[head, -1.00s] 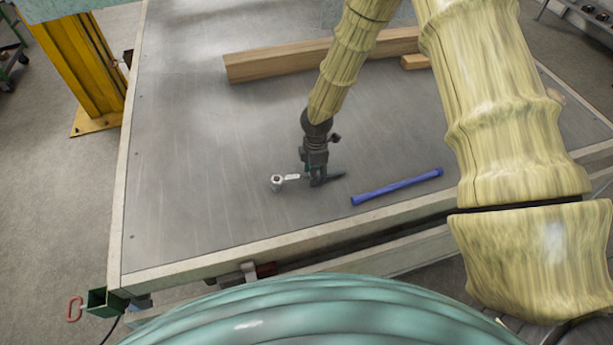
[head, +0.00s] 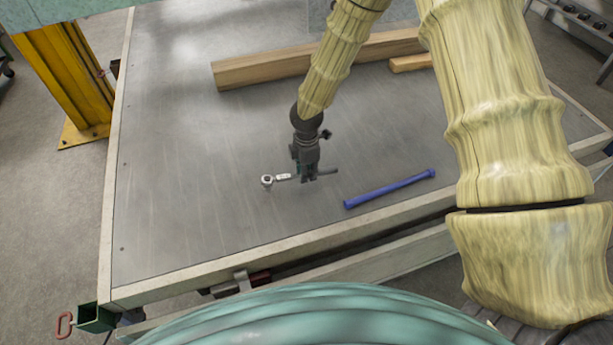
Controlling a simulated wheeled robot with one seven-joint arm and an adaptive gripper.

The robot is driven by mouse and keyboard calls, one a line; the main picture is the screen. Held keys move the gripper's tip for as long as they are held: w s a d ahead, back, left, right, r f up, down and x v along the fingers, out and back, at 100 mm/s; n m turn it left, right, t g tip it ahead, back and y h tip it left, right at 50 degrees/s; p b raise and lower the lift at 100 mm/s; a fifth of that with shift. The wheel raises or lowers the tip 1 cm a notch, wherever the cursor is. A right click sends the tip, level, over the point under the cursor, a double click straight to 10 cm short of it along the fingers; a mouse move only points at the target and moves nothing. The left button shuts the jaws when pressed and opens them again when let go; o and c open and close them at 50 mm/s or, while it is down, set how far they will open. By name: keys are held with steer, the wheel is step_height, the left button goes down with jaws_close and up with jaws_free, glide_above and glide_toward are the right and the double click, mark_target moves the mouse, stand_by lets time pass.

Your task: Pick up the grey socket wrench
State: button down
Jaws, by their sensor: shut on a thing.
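The grey socket wrench (head: 267,181) has a round silver head at its left end and a dark handle that shows again to the right of my gripper. My gripper (head: 308,178) points down and is shut on the wrench around the middle of its length. The fingers hide that part of the wrench. The wrench lies roughly level over the grey table top (head: 190,190). From this view I cannot tell exactly how high above the surface it is.
A blue bar (head: 390,189) lies to the right of my gripper. A long wooden beam (head: 260,70) and a short wood block (head: 410,63) lie farther back. The table's left side is clear. A yellow post (head: 65,80) stands beyond the left edge.

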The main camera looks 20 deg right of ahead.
steer(key=shift+s+a+r, duration=0.15)
steer(key=shift+s+r, duration=0.1)
steer(key=shift+s, duration=0.05)
steer(key=s+a+b, duration=0.1)
steer(key=s+a, duration=0.1)
steer(key=s, duration=0.2)
steer(key=s+a+r+b, duration=0.1)
steer(key=s+a, duration=0.1)
steer(key=s, duration=0.3)
steer(key=s+a+b, duration=0.2)
steer(key=s+a, duration=0.1)
steer(key=s, duration=0.1)
steer(key=shift+s+r, duration=0.3)
steer(key=shift+s, duration=0.05)
steer(key=c, duration=2)
jaws_free()
jaws_close()
